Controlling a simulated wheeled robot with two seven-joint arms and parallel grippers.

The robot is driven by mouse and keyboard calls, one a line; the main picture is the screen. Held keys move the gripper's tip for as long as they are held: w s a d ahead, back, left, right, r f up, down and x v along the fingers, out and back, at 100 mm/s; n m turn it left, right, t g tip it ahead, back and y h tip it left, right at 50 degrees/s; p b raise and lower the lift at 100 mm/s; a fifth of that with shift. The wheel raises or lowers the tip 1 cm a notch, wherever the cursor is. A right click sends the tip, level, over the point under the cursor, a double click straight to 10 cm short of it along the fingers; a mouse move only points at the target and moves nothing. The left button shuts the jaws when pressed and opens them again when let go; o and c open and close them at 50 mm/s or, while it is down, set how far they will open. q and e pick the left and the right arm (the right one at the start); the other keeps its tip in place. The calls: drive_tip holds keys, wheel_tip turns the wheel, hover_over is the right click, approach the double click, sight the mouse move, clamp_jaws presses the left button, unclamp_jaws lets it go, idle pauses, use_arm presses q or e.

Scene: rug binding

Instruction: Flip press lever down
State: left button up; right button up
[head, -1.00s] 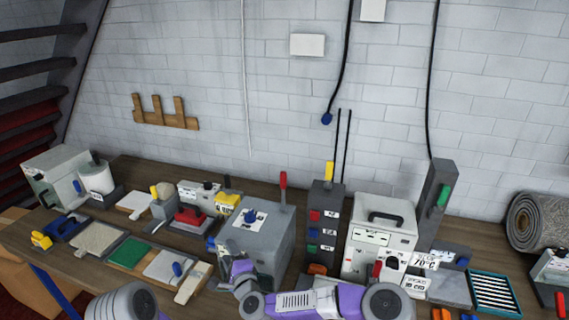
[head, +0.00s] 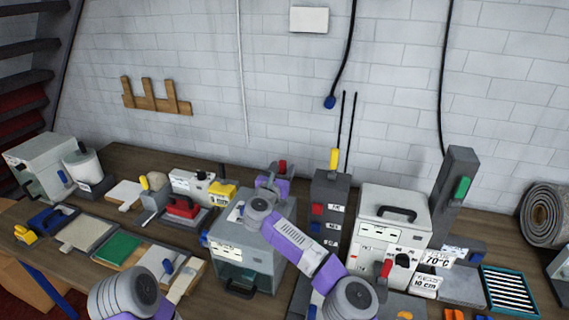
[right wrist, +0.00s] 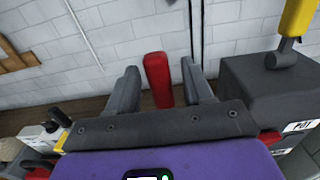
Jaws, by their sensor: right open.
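The press lever has a red handle (head: 283,166), standing up at the back of a grey box-shaped machine (head: 232,262) with a glass-like front and black handle. My right gripper (head: 272,176) is over the back of that machine, at the lever. In the right wrist view, the red handle (right wrist: 158,80) stands upright between the two open dark fingers of my right gripper (right wrist: 159,72), with a gap on each side. The lever's lower part is hidden behind the gripper body. My left gripper is out of view.
A dark block with a yellow-handled lever (head: 334,160) stands right of the machine. Further right are a white control box (head: 385,235) and a tall grey post (head: 455,190). A red-handled iron-like tool (head: 183,208) sits to the left.

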drive_tip(key=shift+p+x, duration=0.5)
drive_tip(key=shift+x, duration=0.9)
clamp_jaws()
